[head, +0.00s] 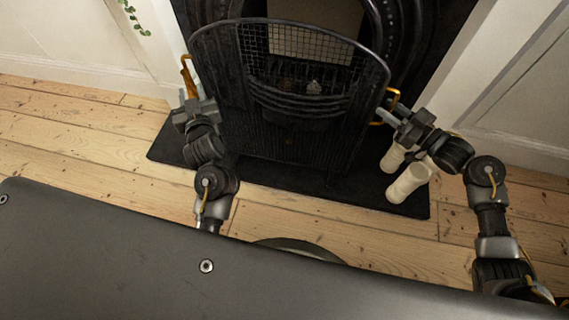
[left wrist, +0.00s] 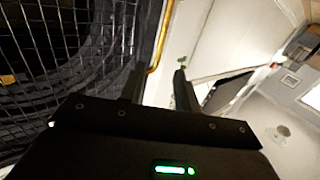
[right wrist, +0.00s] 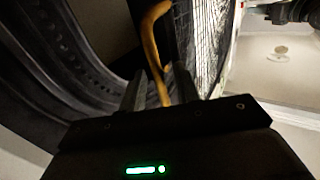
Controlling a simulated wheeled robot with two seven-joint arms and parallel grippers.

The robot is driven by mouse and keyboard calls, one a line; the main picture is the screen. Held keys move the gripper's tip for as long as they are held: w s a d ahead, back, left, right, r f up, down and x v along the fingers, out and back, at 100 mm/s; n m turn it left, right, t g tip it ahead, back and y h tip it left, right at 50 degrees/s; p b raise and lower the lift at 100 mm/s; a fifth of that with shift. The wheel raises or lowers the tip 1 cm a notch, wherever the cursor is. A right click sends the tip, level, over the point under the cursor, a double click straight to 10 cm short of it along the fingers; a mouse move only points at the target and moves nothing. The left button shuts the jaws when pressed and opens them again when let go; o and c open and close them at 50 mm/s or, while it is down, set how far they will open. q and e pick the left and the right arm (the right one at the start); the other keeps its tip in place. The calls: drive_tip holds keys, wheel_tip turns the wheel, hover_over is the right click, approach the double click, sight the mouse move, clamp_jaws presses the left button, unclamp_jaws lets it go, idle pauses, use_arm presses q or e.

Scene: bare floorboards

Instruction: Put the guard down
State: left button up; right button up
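The guard (head: 290,115) is a black mesh fire screen with a curved top and a brass handle on each side. It stands upright in front of the fireplace, its lower edge at the dark hearth; whether it touches is unclear. My left gripper (head: 190,97) is at the left brass handle (head: 187,72). In the left wrist view the handle (left wrist: 160,40) runs down between the spread fingers. My right gripper (head: 388,117) is at the right handle (head: 394,97). In the right wrist view that handle (right wrist: 152,40) passes between the fingers, which stand apart.
The black hearth slab (head: 255,175) lies on bare floorboards (head: 90,140). Two pale cylinders, like candles (head: 408,183), stand on the hearth's right end beside my right gripper. The dark fireplace surround (head: 430,30) is behind the guard. A green plant (head: 133,17) hangs at upper left.

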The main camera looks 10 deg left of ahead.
use_arm(q)
drive_tip(key=shift+s+d, duration=0.3)
drive_tip(key=shift+s, duration=0.25)
use_arm(e)
drive_tip(key=v, duration=1.2)
